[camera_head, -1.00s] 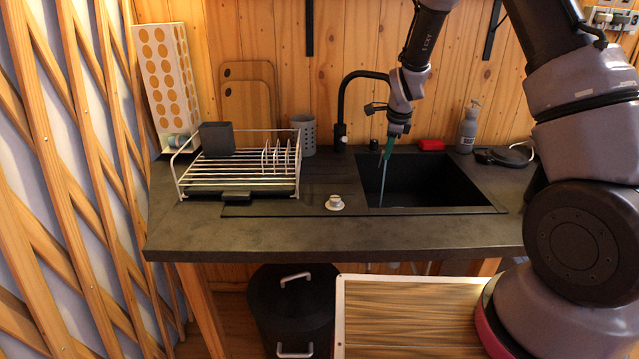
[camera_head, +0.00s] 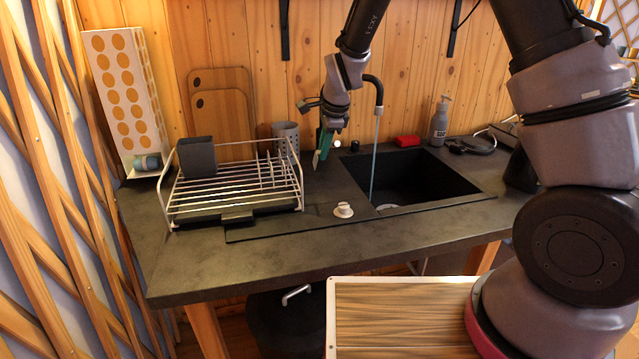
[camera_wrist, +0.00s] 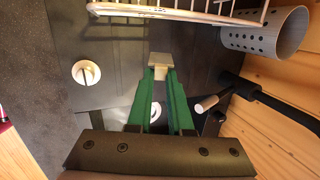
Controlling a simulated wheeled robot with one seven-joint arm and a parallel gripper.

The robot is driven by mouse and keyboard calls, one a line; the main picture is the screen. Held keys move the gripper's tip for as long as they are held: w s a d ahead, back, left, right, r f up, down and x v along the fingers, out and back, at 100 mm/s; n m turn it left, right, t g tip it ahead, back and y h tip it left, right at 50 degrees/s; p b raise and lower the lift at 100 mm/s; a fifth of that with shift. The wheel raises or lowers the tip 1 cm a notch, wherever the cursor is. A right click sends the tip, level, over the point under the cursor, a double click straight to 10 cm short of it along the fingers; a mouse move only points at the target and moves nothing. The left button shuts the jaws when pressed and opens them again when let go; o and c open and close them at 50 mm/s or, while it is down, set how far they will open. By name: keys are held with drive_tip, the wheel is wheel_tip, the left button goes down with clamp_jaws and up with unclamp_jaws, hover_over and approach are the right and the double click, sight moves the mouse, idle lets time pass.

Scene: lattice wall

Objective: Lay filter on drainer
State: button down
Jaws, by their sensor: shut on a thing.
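My gripper (camera_head: 320,158) points down above the counter strip between the sink and the drainer. Its green fingers (camera_wrist: 160,75) are shut on a small grey and beige piece at their tips, seen nearly edge-on. I take this piece to be the filter (camera_wrist: 159,61), though its full shape does not show. The drainer (camera_head: 235,189) is a pale wire rack on the counter's left part. Its edge shows at the top of the wrist view (camera_wrist: 165,13), apart from the held piece.
A small white round object (camera_head: 343,210) sits on the counter in front. The black tap (camera_head: 379,95) runs into the sink (camera_head: 440,180) at right.

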wheel_tip(320, 180, down, 8)
drive_tip(key=shift+r, duration=0.15)
idle(0.4)
drive_tip(key=c, duration=0.8)
unclamp_jaws()
drive_tip(key=shift+c, duration=0.2)
